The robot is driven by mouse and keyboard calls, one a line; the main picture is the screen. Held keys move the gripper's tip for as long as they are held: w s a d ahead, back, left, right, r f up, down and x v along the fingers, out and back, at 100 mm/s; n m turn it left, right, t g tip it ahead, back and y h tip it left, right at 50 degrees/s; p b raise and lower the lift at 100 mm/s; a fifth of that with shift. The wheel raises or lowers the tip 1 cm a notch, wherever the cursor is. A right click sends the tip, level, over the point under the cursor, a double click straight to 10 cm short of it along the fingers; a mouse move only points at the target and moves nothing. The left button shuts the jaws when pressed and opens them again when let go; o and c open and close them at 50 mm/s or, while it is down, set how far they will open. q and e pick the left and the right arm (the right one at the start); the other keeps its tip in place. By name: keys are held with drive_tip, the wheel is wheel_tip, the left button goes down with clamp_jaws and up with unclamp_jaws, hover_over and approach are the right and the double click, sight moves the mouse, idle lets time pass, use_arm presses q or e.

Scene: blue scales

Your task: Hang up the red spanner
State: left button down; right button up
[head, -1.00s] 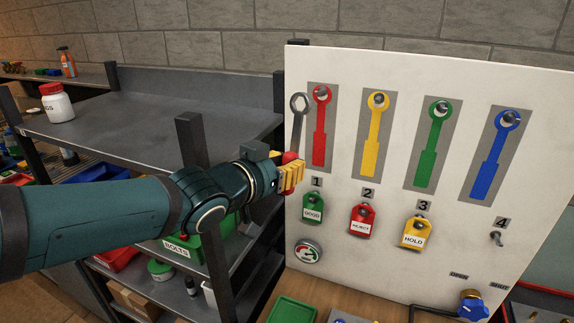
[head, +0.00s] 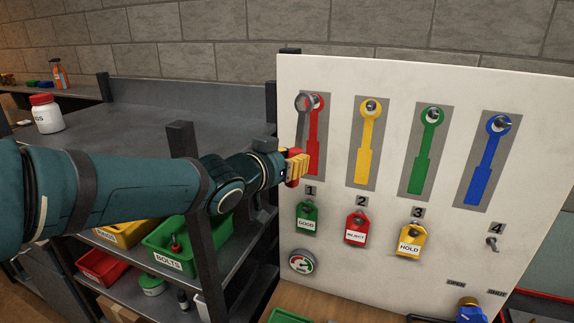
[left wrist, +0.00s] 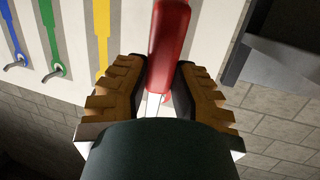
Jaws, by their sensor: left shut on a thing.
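The red spanner has a grey metal ring head and shaft (head: 303,122) and a red handle, which also shows in the left wrist view (left wrist: 168,45). My left gripper (head: 296,167) is shut on the red handle and holds the spanner upright, ring up, at the left of the tool board. In the head view the ring overlaps the left side of the painted red spanner outline (head: 316,150), near its peg. I cannot tell whether the ring is around the peg or in front of it. My right gripper is not in view.
The white board (head: 345,75) also bears yellow (head: 364,150), green (head: 423,160) and blue (head: 485,170) outlines with pegs. Below hang green (head: 307,218), red (head: 356,229) and yellow (head: 411,240) tags. A gauge (head: 302,262) sits lower left. Dark shelving (head: 120,95) stands left.

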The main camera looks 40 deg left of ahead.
use_arm(q)
drive_tip(key=shift+w+a+f+b, duration=0.15)
drive_tip(key=shift+w+a, duration=0.1)
drive_tip(key=shift+w, duration=0.65)
drive_tip(key=shift+w+a+b, duration=0.15)
drive_tip(key=shift+w+a, duration=0.05)
drive_tip(key=shift+w, duration=0.7)
drive_tip(key=shift+w+a+f+b, duration=0.1)
drive_tip(key=shift+w+f+b, duration=0.25)
drive_tip(key=shift+w, duration=0.1)
drive_tip(key=c, duration=0.8)
unclamp_jaws()
drive_tip(key=shift+s, duration=0.15)
drive_tip(key=shift+s+d+p, duration=0.1)
drive_tip(key=shift+s+d, duration=0.15)
drive_tip(key=shift+s, duration=0.85)
drive_tip(key=shift+s+d+p, duration=0.15)
drive_tip(key=shift+s+d, duration=0.15)
drive_tip(key=shift+s, duration=0.75)
drive_tip(key=shift+s+d+p, duration=0.1)
drive_tip(key=shift+s+d, duration=0.15)
drive_tip(key=shift+s, duration=0.85)
